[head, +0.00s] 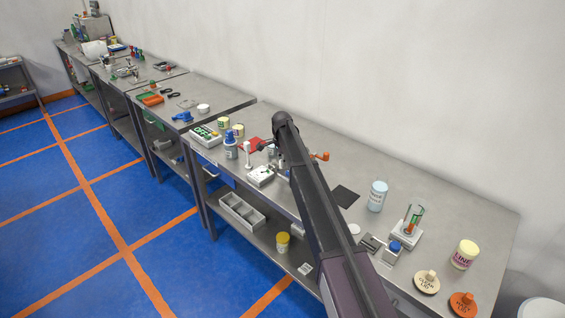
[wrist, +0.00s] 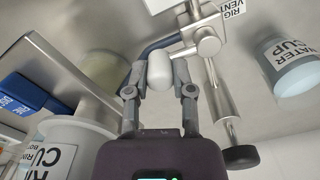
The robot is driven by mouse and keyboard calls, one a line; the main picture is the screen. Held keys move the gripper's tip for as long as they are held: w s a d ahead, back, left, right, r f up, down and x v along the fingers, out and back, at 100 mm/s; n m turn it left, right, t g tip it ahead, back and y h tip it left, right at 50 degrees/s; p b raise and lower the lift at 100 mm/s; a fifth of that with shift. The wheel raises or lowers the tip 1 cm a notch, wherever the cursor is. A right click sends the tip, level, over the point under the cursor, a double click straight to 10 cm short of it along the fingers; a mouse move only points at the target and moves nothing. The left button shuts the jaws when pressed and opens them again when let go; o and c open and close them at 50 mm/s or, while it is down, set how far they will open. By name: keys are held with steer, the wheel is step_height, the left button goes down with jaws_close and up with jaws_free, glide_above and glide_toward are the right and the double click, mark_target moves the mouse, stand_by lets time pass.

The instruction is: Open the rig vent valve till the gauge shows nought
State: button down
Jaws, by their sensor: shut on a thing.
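In the wrist view my gripper (wrist: 158,88) has its two fingers on either side of a white rounded knob (wrist: 159,68). A dark blue bar (wrist: 163,44) runs from beside the fingers to a metal valve body (wrist: 207,43). A "RIG VENT" tag (wrist: 232,6) is at the top edge, next to this body. A grey stem with a black end (wrist: 240,157) extends down from it. The exact grip contact is partly hidden. In the head view my arm covers the gripper and much of the rig. No gauge reading is legible in either view.
A water cup (wrist: 287,66) stands right of the valve in the wrist view. A labelled cup (wrist: 60,145) and a blue block (wrist: 30,92) are at left. In the head view, a black mat (head: 345,196) and a light blue container (head: 377,196) lie right of my arm.

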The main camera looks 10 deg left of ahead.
steer(key=shift+d, duration=0.1)
steer(key=n, duration=0.1)
steer(key=w+n, duration=0.1)
steer(key=n, duration=0.3)
steer(key=shift+w+d, duration=0.4)
steer(key=w+n, duration=0.1)
steer(key=n, duration=0.1)
steer(key=shift+n, duration=0.4)
steer(key=shift+w+n, duration=0.35)
steer(key=shift+n, duration=0.45)
steer(key=shift+w+n, duration=0.3)
steer(key=shift+n, duration=0.5)
steer(key=shift+a, duration=0.1)
steer(key=shift+c, duration=2.4)
jaws_free()
steer(key=shift+s, duration=0.1)
